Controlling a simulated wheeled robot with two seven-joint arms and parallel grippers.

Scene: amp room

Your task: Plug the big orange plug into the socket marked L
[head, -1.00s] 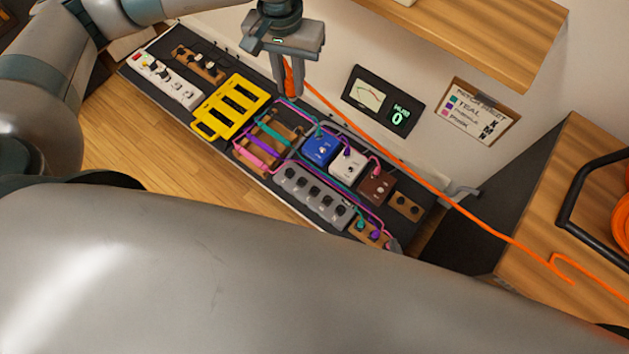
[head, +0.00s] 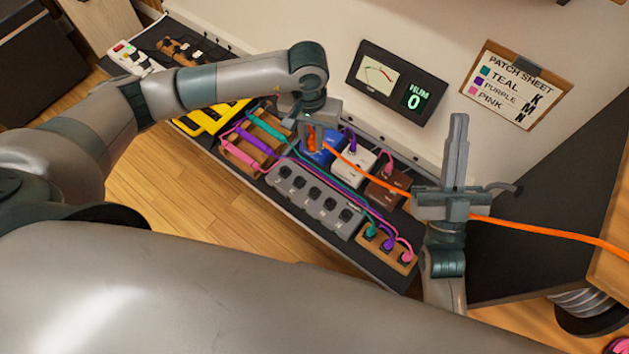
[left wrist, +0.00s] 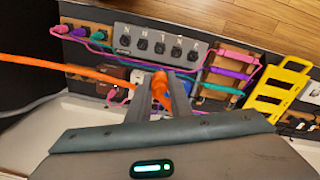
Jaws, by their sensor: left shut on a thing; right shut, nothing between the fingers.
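My left gripper (head: 311,128) is shut on the big orange plug (head: 313,142), held over the blue pedal. In the left wrist view the plug (left wrist: 162,84) shows between the fingertips, with the orange cable (left wrist: 60,66) trailing left. The grey socket box (head: 313,200) has a row of several black sockets with letters; it also shows in the left wrist view (left wrist: 170,30). Its middle socket (left wrist: 159,46) seems marked L, though the letters are small. The plug is apart from the box. My right gripper (head: 458,140) is shut and empty, pointing up at the right, by the cable.
White (head: 353,164) and brown (head: 386,188) pedals stand behind the grey box. Teal, purple and pink leads run round it to a small wooden block (head: 387,246). A yellow frame (head: 205,118) lies left. A meter (head: 400,84) and patch sheet (head: 517,85) are on the wall.

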